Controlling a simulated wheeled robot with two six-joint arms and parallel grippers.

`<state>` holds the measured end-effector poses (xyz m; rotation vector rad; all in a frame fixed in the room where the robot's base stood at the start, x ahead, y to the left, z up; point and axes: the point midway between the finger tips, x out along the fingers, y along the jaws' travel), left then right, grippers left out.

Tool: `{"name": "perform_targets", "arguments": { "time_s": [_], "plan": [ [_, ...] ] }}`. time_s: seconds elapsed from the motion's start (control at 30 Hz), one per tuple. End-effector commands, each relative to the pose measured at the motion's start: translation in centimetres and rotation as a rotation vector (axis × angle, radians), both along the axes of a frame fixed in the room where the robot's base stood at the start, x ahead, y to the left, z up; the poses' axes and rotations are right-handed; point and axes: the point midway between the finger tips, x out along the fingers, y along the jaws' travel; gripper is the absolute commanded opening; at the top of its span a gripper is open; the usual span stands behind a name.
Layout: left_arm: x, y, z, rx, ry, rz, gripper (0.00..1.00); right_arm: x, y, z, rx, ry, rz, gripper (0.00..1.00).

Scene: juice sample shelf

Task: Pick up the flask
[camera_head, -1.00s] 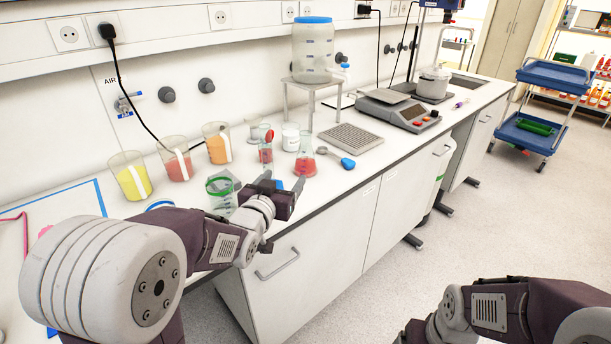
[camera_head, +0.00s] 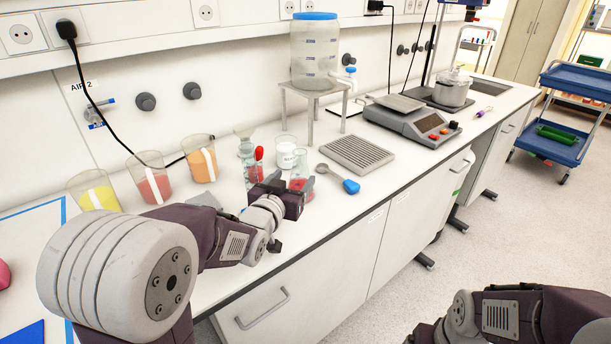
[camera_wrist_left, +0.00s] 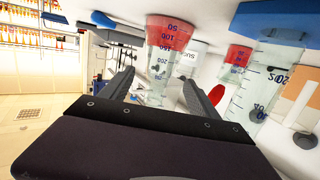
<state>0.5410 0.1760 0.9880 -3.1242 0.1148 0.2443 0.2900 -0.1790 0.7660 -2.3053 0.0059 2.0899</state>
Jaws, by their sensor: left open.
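The flask (camera_head: 301,183) is a clear conical flask with red liquid in its base. It stands upright near the bench's front edge. My left gripper (camera_head: 283,186) is open and low in front of it, hiding part of its base. In the left wrist view, which looks upside down, the flask (camera_wrist_left: 166,48) is ahead of the spread fingers (camera_wrist_left: 160,90), roughly between them. I see no contact. Only a dark end of my right gripper (camera_head: 420,333) shows at the bottom edge.
Beakers with yellow (camera_head: 97,194), red (camera_head: 151,184) and orange (camera_head: 200,163) liquid stand farther left.

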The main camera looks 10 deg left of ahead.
Motion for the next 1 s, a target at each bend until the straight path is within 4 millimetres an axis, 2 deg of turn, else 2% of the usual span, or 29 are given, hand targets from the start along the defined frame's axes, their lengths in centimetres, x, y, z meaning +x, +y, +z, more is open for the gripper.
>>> {"name": "perform_targets", "arguments": {
  "time_s": [0.13,0.33,0.53,0.8,1.0],
  "plan": [
    [0.3,0.0,-0.1,0.0,0.0,0.0,0.7,0.0,0.0,0.0,0.0,0.0,0.0,0.87],
    [3.3,-0.3,-0.6,0.0,0.0,0.0,0.7,0.0,0.0,-0.1,0.0,0.0,0.0,0.87],
    [4.2,-0.3,-0.6,0.0,0.0,0.0,0.7,0.0,0.0,-0.1,0.0,0.0,0.0,0.87],
    [8.6,-0.7,-1.2,0.0,0.001,0.0,0.7,0.0,0.0,-0.1,0.0,0.0,0.0,0.87],
    [9.0,-0.8,-1.3,0.0,0.0,0.0,0.7,0.0,0.0,-0.1,0.0,0.0,0.0,0.87]
  ]
}}
